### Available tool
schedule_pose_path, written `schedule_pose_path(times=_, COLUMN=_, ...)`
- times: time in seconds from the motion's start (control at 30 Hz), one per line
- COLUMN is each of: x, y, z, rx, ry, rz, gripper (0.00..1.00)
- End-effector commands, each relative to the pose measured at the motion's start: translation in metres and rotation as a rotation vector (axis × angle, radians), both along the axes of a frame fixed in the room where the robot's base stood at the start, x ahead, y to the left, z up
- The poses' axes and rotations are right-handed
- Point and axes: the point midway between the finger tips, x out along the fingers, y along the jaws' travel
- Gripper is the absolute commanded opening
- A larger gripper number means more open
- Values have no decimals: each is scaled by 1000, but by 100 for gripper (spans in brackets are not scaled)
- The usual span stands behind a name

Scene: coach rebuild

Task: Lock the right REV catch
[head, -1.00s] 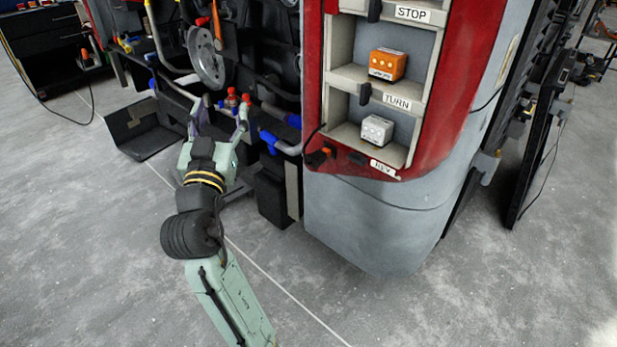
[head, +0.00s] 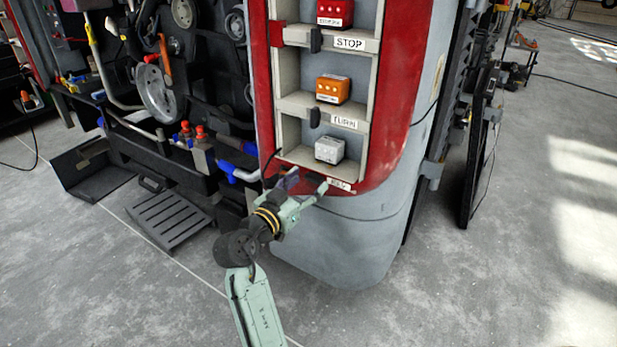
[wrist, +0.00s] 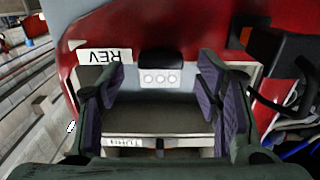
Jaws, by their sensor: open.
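A small black catch (wrist: 160,60) shows on the sill beside the REV label (wrist: 104,56) in the wrist view, which is upside down. I cannot tell whether it is locked. In the head view it is hidden behind my gripper, while the REV label (head: 340,184) shows at the red column's bottom edge. My gripper (head: 308,181) is in front of that edge, fingers spread and empty. In the wrist view, its purple-padded fingers (wrist: 160,98) stand on both sides of the catch without visibly gripping it.
A white-grey block (head: 329,149) sits in the bay above the sill, with an orange block (head: 333,88) in the TURN bay. Blue-ended pipes (head: 240,172) and black racks stand left of the column. A slatted black tray (head: 168,220) lies low; open floor is right.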

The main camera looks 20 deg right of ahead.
Motion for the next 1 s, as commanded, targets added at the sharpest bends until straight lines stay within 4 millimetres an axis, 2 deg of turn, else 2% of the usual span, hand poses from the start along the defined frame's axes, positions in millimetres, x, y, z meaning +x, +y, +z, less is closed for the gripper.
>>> schedule_pose_path(times=0.17, x=8, y=-10, z=1, rx=0, ry=0, rz=1, gripper=58)
schedule_pose_path(times=0.47, x=9, y=-11, z=0, rx=1, ry=-1, rz=2, gripper=58)
schedule_pose_path(times=1.0, x=9, y=-11, z=0, rx=0, ry=0, rz=2, gripper=22)
